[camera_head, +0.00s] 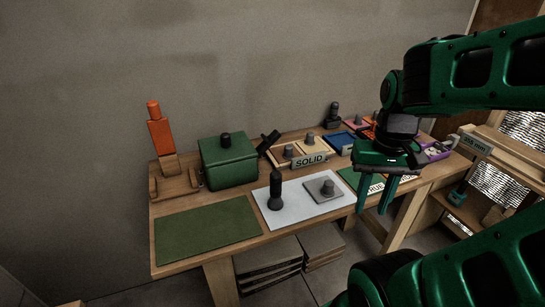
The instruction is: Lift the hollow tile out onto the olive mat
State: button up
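The olive mat (208,230) lies empty at the front left of the workbench. A grey square tile with a knob (325,189) lies on a pale mat (300,208) right of it. More knobbed tiles (310,145) sit in a wooden tray behind a sign reading SOLID (309,161). I cannot tell by sight which tile is hollow. My gripper (378,203) points down, fingers apart and empty, over the bench's right front edge, right of the pale mat.
A dark upright tool (275,190) stands on the pale mat, left of the grey tile. A lidded green box (229,162) and an orange-handled tool (160,138) stand behind the olive mat. A blue tray (341,142) and other coloured items sit at the back right.

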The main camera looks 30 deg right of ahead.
aim_at(282, 154)
jog(key=u, duration=2)
jog(key=k, duration=1.2)
jog(key=z, duration=1.8)
jog(key=i, duration=1)
jog(key=u, duration=0.05)
